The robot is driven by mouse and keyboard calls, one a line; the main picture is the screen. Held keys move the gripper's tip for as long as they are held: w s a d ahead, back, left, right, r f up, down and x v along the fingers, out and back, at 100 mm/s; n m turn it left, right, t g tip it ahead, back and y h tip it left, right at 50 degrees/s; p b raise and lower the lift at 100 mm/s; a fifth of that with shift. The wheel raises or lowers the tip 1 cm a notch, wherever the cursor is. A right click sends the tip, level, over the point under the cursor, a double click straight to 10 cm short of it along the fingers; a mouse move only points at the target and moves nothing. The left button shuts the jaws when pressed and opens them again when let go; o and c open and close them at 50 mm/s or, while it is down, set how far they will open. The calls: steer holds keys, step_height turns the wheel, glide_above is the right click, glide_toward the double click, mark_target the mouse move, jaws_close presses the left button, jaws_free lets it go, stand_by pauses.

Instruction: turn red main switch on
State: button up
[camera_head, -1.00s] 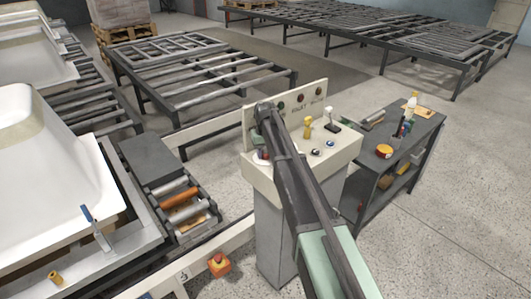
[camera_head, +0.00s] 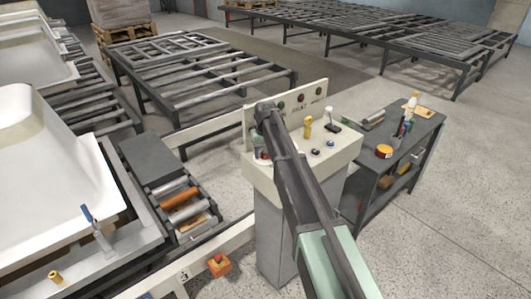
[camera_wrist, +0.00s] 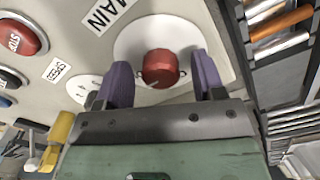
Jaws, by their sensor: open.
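The red main switch (camera_wrist: 160,68) is a round red knob on a white disc (camera_wrist: 133,45), below a label reading MAIN in the wrist view. My gripper (camera_wrist: 163,80) is open, with one purple finger on each side of the knob. Gaps show between the fingers and the knob, so it is not gripped. In the head view my gripper (camera_head: 262,150) is at the left end of the control console (camera_head: 258,180), and my arm hides most of the knob there.
A red STOP button (camera_wrist: 22,38), a SPEED dial (camera_wrist: 88,90) and a yellow lever (camera_wrist: 58,135) lie left of the knob in the wrist view. A roller conveyor (camera_head: 180,200) stands left of the console. A dark trolley (camera_head: 400,150) with bottles stands right.

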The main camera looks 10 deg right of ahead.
step_height(320, 180, up, 11)
steer(key=p, duration=1)
steer(key=shift+p, duration=0.4)
steer(key=shift+f, duration=0.15)
steer(key=s+f+b, duration=0.1)
steer(key=s, duration=3.4)
steer(key=shift+s, duration=0.35)
steer(key=shift+d, duration=0.1)
